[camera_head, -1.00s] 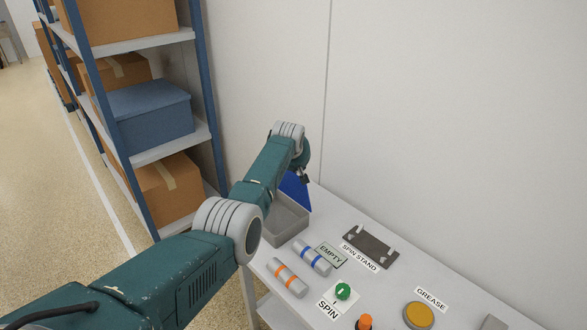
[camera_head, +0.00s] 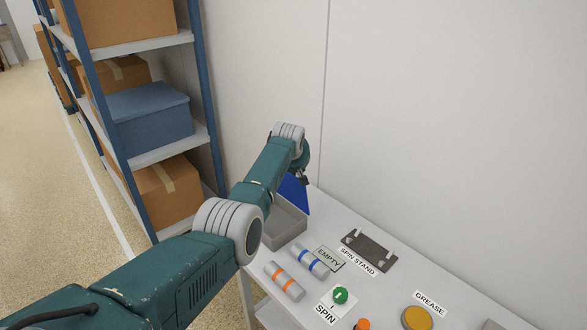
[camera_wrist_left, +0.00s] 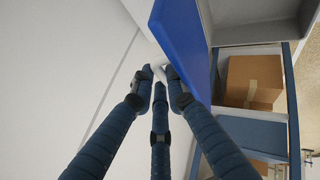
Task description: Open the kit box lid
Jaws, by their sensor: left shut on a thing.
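The kit box (camera_head: 288,228) is a grey open bin at the far left end of the table, partly hidden by my left arm. Its blue lid (camera_head: 295,193) stands raised at the back of the box. In the left wrist view the lid (camera_wrist_left: 182,38) is a tilted blue panel beside the fingers. My left gripper (camera_wrist_left: 160,80) is shut on a small white handle (camera_wrist_left: 158,67) at the lid's edge. In the head view only a small dark part of the gripper (camera_head: 304,178) shows by the lid. My right gripper is not in view.
On the table, blue-banded (camera_head: 311,262) and orange-banded (camera_head: 285,281) cylinders lie near the EMPTY label (camera_head: 329,257). A wall stands behind; shelves (camera_head: 168,149) with boxes stand left.

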